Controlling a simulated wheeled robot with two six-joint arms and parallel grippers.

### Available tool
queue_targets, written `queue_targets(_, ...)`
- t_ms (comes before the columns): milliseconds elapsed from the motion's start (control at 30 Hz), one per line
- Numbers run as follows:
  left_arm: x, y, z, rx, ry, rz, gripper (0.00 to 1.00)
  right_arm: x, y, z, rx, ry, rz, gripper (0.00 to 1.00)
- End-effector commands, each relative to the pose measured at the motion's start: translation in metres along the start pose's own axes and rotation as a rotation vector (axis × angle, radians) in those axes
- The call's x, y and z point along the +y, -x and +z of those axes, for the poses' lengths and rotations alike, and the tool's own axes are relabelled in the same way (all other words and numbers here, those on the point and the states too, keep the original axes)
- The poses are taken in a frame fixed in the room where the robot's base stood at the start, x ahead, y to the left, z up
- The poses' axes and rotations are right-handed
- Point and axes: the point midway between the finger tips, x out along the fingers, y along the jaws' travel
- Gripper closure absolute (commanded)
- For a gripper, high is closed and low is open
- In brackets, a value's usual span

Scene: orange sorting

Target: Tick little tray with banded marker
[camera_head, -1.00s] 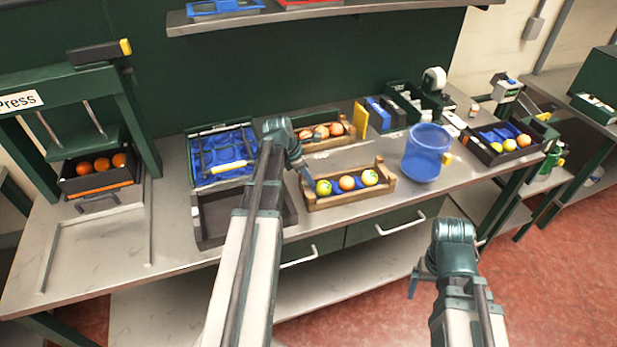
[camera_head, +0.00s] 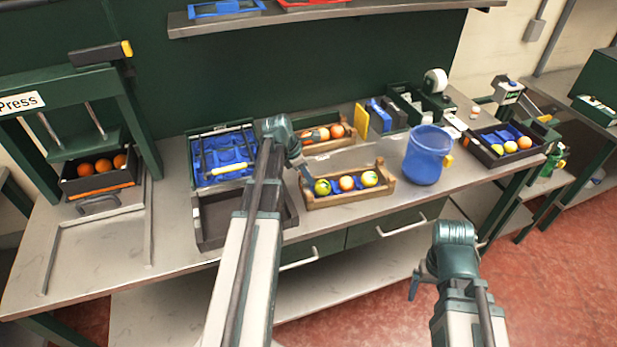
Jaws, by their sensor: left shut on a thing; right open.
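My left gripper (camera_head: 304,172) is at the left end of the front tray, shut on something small. The held thing is too small and covered to identify, and I cannot tell whether it touches the tray. My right gripper (camera_head: 420,280) is open and empty in front of the bench, at lower right.
A blue bucket (camera_head: 427,157) stands right of the front tray. A blue-lined case (camera_head: 222,160) and an empty dark bin (camera_head: 215,222) lie to the left. The press (camera_head: 70,130) stands far left. A dark fruit crate (camera_head: 483,153) sits at right.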

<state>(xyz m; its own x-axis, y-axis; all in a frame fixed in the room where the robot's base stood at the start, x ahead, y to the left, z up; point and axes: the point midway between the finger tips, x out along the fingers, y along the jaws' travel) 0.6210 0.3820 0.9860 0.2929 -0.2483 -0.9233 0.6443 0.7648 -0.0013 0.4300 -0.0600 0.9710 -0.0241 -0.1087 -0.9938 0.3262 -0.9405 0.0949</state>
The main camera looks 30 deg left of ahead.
Motion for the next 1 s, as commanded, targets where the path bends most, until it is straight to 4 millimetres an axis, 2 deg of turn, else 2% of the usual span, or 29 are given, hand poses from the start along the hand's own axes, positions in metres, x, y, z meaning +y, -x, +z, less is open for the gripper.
queue_targets(467,0.001,0.000,0.000,0.000,0.000,0.000,1.00,0.000,0.000,0.000,0.000,0.000,0.000,0.11)
queue_targets(1000,-0.009,0.000,-0.001,0.000,-0.001,-0.002,1.00,0.000,-0.001,0.000,0.000,0.000,0.000,0.11)
